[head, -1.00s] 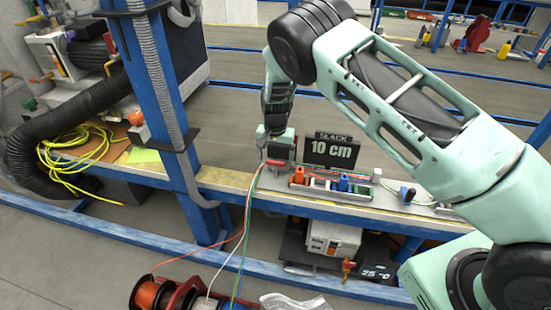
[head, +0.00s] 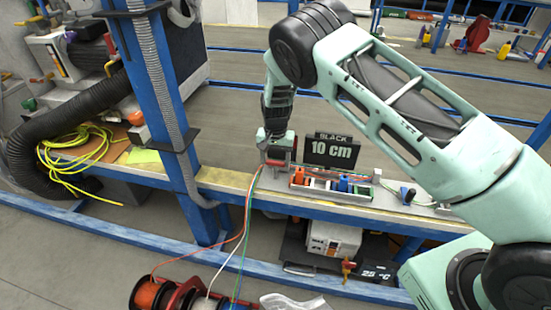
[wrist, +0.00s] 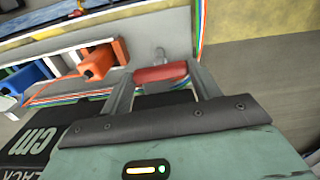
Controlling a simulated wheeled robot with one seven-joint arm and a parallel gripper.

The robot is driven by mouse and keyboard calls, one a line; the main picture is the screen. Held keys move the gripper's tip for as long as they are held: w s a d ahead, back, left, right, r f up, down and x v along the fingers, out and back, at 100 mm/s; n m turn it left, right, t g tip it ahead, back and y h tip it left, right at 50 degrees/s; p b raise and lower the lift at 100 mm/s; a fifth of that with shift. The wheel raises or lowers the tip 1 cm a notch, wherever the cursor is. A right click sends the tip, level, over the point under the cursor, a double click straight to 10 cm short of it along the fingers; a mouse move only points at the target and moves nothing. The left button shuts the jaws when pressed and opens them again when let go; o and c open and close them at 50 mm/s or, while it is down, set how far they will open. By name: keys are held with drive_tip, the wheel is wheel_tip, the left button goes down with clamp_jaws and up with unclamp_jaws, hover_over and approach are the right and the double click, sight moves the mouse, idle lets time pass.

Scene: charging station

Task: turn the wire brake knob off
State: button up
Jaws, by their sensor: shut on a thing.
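The red wire brake knob (wrist: 160,75) is a short bar between my two fingers in the wrist view. My gripper (wrist: 163,88) is shut on it, with one finger at each end. In the head view my gripper (head: 277,163) is low at the left end of the bench fixture, pointing down. There the knob shows only as a small red patch, partly hidden by the fingers. Coloured wires (head: 249,200) run from the fixture beside the knob down to the spools.
Orange (head: 298,178) and blue (head: 343,184) blocks sit on the fixture to the right. A blue post (head: 160,110) rises to the left. Wire spools (head: 152,296) are on the floor.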

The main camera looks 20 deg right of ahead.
sight(276, 161)
drive_tip(key=n, duration=0.4)
drive_tip(key=shift+n, duration=0.3)
drive_tip(key=n, duration=0.4)
drive_tip(key=shift+n, duration=0.3)
drive_tip(key=n, duration=0.4)
drive_tip(key=shift+n, duration=2)
drive_tip(key=o, duration=1)
wheel_tip(276, 161, up, 17)
drive_tip(key=shift+r, duration=0.2)
